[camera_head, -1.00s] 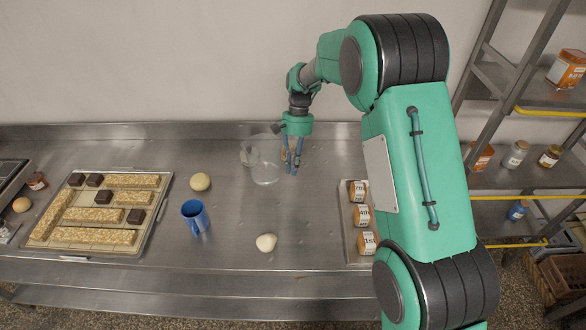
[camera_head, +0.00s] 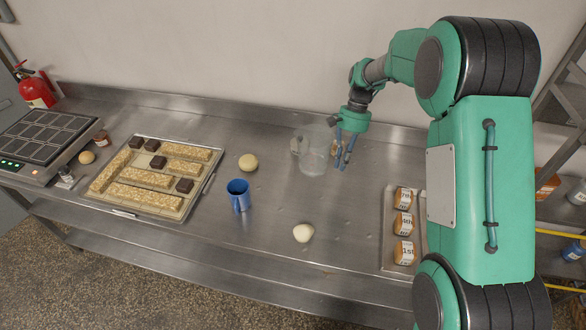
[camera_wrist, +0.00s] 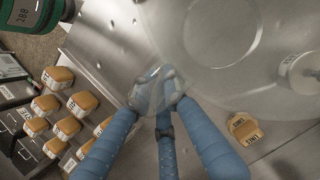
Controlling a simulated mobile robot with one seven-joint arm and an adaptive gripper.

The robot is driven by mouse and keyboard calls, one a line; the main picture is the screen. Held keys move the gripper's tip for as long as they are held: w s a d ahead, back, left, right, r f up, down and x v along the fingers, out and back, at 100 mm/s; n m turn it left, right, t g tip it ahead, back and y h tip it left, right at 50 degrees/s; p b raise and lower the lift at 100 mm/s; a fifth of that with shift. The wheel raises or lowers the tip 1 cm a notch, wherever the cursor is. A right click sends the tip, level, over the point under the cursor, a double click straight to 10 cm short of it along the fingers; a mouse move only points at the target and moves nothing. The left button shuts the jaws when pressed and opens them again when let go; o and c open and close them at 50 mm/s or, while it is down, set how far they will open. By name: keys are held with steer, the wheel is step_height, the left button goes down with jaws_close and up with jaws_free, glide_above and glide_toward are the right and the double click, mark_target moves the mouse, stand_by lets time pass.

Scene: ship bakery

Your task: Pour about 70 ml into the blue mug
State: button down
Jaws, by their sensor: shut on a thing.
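The blue mug (camera_head: 238,196) stands upright on the steel bench, left of my gripper and apart from it. A clear, see-through jug (camera_head: 313,152) is upright near the back of the bench; it also fills the upper part of the wrist view (camera_wrist: 180,25). My gripper (camera_head: 343,160) is at the jug's right side. In the wrist view, its blue fingers (camera_wrist: 160,88) close together on the jug's edge. I cannot tell how much liquid the jug holds, nor whether its base touches the bench. The inside of the mug is too small to read.
A tray (camera_head: 213,178) of oat bars and dark cubes lies left of the mug. A round dough ball (camera_head: 248,162) lies behind the mug, and a paler one (camera_head: 303,233) lies in front of the jug. Labelled loaves sit in a tray (camera_head: 388,262) at right.

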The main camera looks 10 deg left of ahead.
steer(key=shift+d, duration=0.1)
steer(key=shift+w+d+n+p, duration=0.65)
steer(key=shift+d+p, duration=3.95)
steer(key=shift+d, duration=6.2)
steer(key=s+a+m+t+y+p, duration=0.1)
steer(key=s+a+m+p, duration=0.15)
steer(key=a, duration=1.25)
steer(key=s+a+f+m+y+p, duration=0.1)
steer(key=a+m, duration=0.2)
steer(key=a, duration=1.2)
steer(key=s+a+m+t+y+p, duration=0.1)
steer(key=s+a+m, duration=0.15)
steer(key=a, duration=1.15)
steer(key=s+a+m+t+p, duration=0.1)
steer(key=s+a+m, duration=0.3)
steer(key=a, duration=0.5)
steer(key=s+a+m+t+p, duration=0.1)
steer(key=s+a+m+p, duration=0.15)
steer(key=s+a, duration=0.45)
steer(key=shift+s+a+f+m+t+p, duration=0.5)
steer(key=shift+s+a+f+m, duration=0.55)
steer(key=shift+s+a, duration=0.85)
steer(key=shift+s+a+f+m+t+p, duration=0.3)
steer(key=shift+s+a+f+m+p, duration=0.4)
steer(key=shift+s+a+m, duration=1.25)
steer(key=shift+s+a+f+m+t+p, duration=0.4)
steer(key=shift+s+a+f+m+p, duration=0.5)
steer(key=shift+s, duration=1.75)
steer(key=shift+s+a, duration=0.1)
steer(key=shift+a, duration=0.1)
